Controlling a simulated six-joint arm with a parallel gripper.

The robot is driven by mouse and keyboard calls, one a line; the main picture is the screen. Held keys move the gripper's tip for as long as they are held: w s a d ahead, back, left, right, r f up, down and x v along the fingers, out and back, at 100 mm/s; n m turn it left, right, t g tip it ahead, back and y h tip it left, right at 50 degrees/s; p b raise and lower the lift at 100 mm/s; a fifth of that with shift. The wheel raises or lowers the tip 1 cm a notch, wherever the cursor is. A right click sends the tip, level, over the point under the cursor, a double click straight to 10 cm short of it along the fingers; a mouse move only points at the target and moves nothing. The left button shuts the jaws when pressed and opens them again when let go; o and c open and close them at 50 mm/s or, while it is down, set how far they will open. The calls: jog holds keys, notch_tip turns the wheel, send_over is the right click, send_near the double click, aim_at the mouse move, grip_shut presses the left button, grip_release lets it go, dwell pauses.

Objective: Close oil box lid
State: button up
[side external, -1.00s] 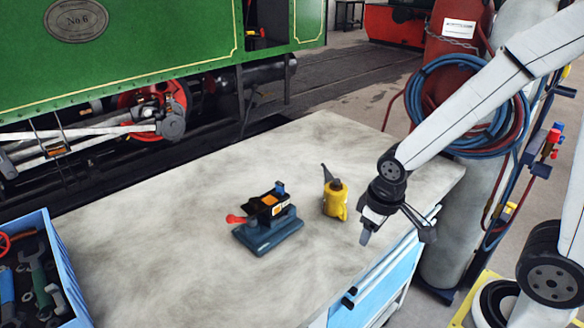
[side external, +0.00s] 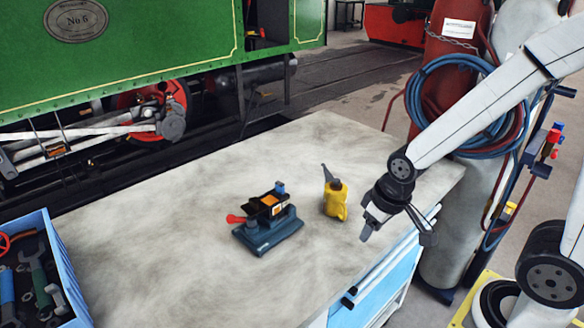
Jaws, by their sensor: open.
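A small dark oil box (side external: 268,205) with an orange patch on top sits in a blue vise (side external: 267,236) on the bench. A black flap that looks like its lid seems to stand up at the far side, but it is too small to be sure of its angle. My gripper (side external: 397,228) is at the right, over the bench's right edge, with its fingers spread and nothing between them. It is well apart from the oil box, with a yellow oil can between them.
The yellow oil can (side external: 335,199) stands upright on the bench, right of the vise. The vise's red handle (side external: 236,218) points left. A blue crate of tools (side external: 68,271) is at the left. The bench top (side external: 170,235) is otherwise clear. Hoses and cylinders stand behind my arm.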

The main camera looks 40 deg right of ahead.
jog(key=c, duration=0.4)
jog(key=shift+w+r, duration=0.1)
jog(key=shift+w, duration=0.15)
grip_shut()
jog(key=w+a+r, duration=0.1)
jog(key=w+a, duration=0.2)
jog(key=w, duration=0.8)
jog(key=w+a+r+n, duration=0.1)
jog(key=w+a, duration=0.3)
jog(key=w, duration=0.6)
jog(key=w+a+r+t, duration=0.1)
jog(key=w+a, duration=0.2)
jog(key=w, duration=0.8)
jog(key=shift+w+a+n+y, duration=0.3)
jog(key=shift+w+a, duration=0.05)
